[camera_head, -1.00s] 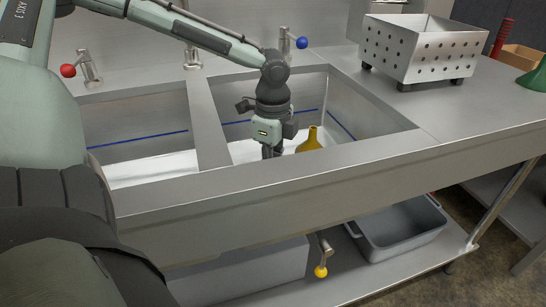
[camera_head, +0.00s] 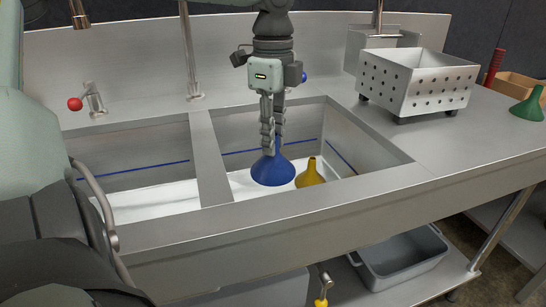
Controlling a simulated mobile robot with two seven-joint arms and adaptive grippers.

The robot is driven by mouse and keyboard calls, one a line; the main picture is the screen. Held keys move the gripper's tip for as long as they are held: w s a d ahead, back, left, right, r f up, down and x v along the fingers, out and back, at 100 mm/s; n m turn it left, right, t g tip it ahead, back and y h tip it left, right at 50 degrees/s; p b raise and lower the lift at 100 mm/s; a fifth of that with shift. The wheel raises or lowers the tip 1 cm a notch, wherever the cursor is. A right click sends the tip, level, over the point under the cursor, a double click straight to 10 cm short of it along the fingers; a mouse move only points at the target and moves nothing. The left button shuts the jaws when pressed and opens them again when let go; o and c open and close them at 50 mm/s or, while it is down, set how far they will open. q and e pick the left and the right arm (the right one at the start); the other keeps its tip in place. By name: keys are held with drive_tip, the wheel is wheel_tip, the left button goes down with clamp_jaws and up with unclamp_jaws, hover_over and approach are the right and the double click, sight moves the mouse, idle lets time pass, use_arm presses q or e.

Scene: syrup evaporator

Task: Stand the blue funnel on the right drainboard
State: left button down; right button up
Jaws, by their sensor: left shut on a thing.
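My left gripper (camera_head: 272,125) points down over the right basin and is shut on the blue funnel (camera_head: 272,173) near its narrow top. The funnel hangs upright, wide end down, inside the right basin's outline; how far it is above the basin floor is hard to tell. The right drainboard (camera_head: 440,145) is the flat steel surface to the right of the basin. My right gripper is not in view.
A yellow funnel (camera_head: 311,174) stands in the right basin beside the blue one. A perforated steel box (camera_head: 415,85) stands on the drainboard. A green funnel (camera_head: 529,104) and a wooden tray (camera_head: 515,86) are farther right. The drainboard's front is clear.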

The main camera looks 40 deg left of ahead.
use_arm(q)
drive_tip(key=shift+r, duration=0.5)
drive_tip(key=shift+r+p, duration=0.3)
drive_tip(key=shift+r, duration=0.25)
wheel_tip(320, 180, up, 9)
drive_tip(key=shift+f, duration=0.2)
drive_tip(key=shift+f, duration=0.1)
